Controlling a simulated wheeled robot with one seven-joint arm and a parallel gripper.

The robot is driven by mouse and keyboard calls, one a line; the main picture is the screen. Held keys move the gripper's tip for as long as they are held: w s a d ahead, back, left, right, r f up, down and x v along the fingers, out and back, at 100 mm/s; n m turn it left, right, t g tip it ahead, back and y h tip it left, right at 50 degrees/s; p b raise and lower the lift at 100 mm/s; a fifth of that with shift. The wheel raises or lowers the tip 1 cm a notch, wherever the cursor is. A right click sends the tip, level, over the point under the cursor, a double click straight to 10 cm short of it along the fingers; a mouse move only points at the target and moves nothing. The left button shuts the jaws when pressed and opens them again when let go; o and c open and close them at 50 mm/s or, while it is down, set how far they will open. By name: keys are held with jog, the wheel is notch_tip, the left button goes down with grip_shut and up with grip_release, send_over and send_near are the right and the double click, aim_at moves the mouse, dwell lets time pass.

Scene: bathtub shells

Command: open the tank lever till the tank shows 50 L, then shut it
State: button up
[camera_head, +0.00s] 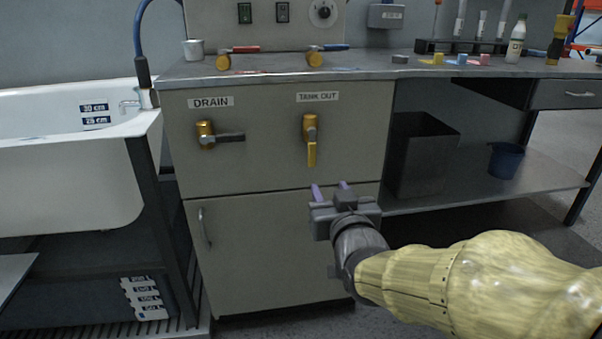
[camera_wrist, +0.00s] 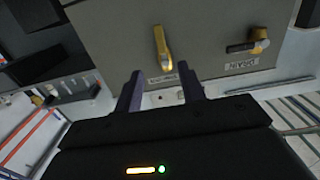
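The TANK OUT lever (camera_head: 311,140) is a brass valve with a yellow handle hanging straight down on the grey cabinet front, under its label (camera_head: 317,97). It also shows in the wrist view (camera_wrist: 160,45), where the picture is upside down. My gripper (camera_head: 330,189) is below and in front of this lever, apart from it. Its two purple fingers are spread with nothing between them, also in the wrist view (camera_wrist: 161,88). Level labels (camera_head: 147,298) ending in "L" show on a dark tank (camera_head: 85,300) under the tub; no liquid level can be read there.
The DRAIN lever (camera_head: 220,137) is left of TANK OUT, its dark handle pointing right. A white tub (camera_head: 65,190) stands at left. A grey bin (camera_head: 425,155) and blue bucket (camera_head: 507,160) stand on the right shelf.

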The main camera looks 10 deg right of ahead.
jog(key=shift+w, duration=0.1)
dwell(0.5)
jog(key=p, duration=1.2)
send_near(313, 154)
jog(key=w, duration=0.1)
jog(key=shift+w, duration=0.15)
jog(key=p, duration=0.4)
jog(key=shift+w, duration=0.35)
jog(key=w+p, duration=0.1)
jog(key=w, duration=0.3)
jog(key=w+p, duration=0.1)
jog(key=w, duration=0.3)
jog(key=shift+w+f+p, duration=0.2)
jog(key=shift+w+p, duration=0.2)
jog(key=shift+c, duration=0.4)
